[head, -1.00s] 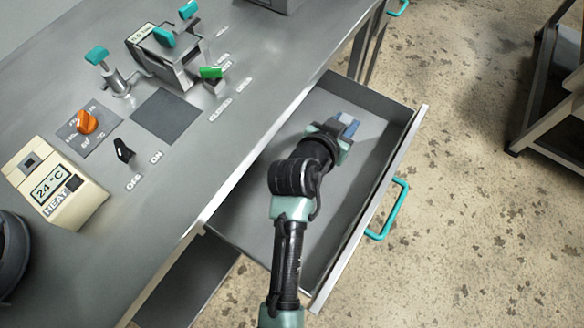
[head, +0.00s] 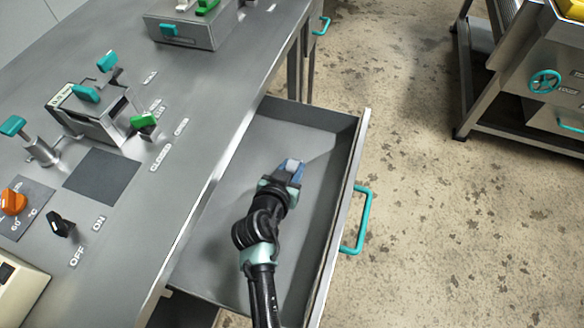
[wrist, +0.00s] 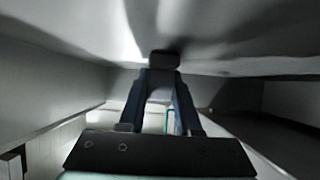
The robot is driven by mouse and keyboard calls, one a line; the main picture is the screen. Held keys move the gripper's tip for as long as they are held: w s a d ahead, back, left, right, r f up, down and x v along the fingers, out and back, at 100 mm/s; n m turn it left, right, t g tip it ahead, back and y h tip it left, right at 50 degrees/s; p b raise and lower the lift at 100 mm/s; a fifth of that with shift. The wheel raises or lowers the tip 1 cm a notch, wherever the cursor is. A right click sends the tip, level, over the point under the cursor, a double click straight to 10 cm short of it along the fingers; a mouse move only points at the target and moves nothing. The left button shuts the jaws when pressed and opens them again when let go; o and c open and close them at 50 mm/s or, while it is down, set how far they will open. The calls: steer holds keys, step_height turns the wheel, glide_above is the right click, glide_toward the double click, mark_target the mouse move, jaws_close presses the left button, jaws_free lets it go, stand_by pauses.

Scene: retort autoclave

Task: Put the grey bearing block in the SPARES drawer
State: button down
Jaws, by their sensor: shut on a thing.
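The grey bearing block (head: 290,164) shows as a small light grey piece between the blue fingertips of my gripper (head: 289,171). My gripper is shut on it inside the open drawer. In the wrist view the block (wrist: 164,61) is a dark shape at the finger ends, close to a pale grey surface. I cannot tell whether the block touches the drawer floor. The drawer (head: 325,215) is pulled out from under the bench, with grey inside and a teal handle (head: 361,220). No SPARES label is legible.
The steel bench (head: 165,190) is left of the drawer, with its edge beside my arm. It carries a clamp device (head: 95,112), an orange knob (head: 13,202) and a black switch (head: 60,225). A metal stand (head: 500,110) is at the upper right. The drawer floor around my gripper looks clear.

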steer(key=c, duration=0.6)
jaws_free()
